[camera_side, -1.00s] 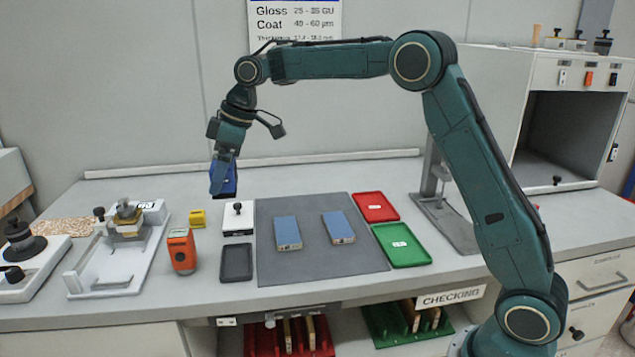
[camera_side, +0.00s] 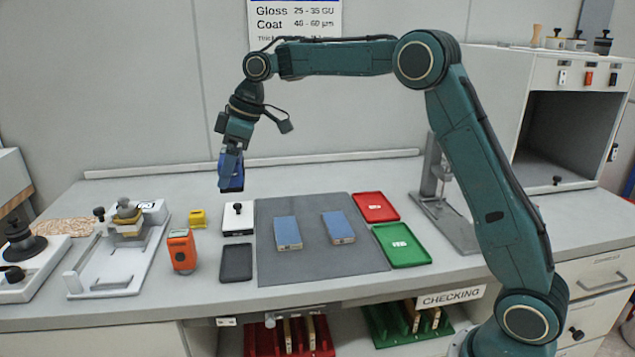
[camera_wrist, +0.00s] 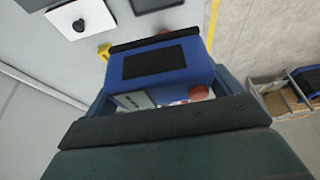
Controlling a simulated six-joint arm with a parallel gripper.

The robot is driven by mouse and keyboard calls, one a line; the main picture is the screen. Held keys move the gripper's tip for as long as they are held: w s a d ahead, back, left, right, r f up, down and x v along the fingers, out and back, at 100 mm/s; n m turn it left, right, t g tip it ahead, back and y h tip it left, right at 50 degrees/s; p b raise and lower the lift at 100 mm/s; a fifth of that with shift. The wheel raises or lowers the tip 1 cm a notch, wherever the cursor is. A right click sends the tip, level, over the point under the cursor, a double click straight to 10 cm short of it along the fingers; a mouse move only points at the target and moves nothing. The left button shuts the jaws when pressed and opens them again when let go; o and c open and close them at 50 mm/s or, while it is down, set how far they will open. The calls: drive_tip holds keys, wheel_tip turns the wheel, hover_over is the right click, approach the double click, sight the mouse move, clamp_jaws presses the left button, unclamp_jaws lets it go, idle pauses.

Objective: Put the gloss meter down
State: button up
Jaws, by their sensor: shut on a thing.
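My gripper (camera_side: 230,173) is shut on the blue gloss meter (camera_side: 232,172) and holds it in the air above the back left of the bench. In the wrist view the gloss meter (camera_wrist: 162,75) sits between the fingers, with a black panel on its blue face. Below it in the side view are a white block with a black knob (camera_side: 238,224) and a black tray (camera_side: 236,272). The meter is clear of both and of the bench top.
An orange device (camera_side: 182,251) and a yellow block (camera_side: 198,218) stand left of the tray. A grey mat (camera_side: 310,262) carries two blue panels (camera_side: 288,233). Red (camera_side: 376,199) and green (camera_side: 401,258) trays lie to its right. A white fixture (camera_side: 95,275) stands at left.

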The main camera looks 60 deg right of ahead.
drive_tip(key=s+d+r, duration=0.1)
drive_tip(key=s+d, duration=0.4)
drive_tip(key=d, duration=0.6)
drive_tip(key=s+d, duration=0.6)
drive_tip(key=d, duration=0.6)
drive_tip(key=shift+s+d+r, duration=0.25)
drive_tip(key=shift+d+r, duration=0.05)
drive_tip(key=shift+r, duration=0.05)
hover_over(329, 225)
drive_tip(key=s+d, duration=0.1)
wheel_tip(329, 225, down, 16)
drive_tip(key=shift+s+d+r, duration=0.1)
drive_tip(key=shift+r, duration=0.05)
drive_tip(key=shift+f, duration=2.15)
drive_tip(key=shift+f, duration=0.2)
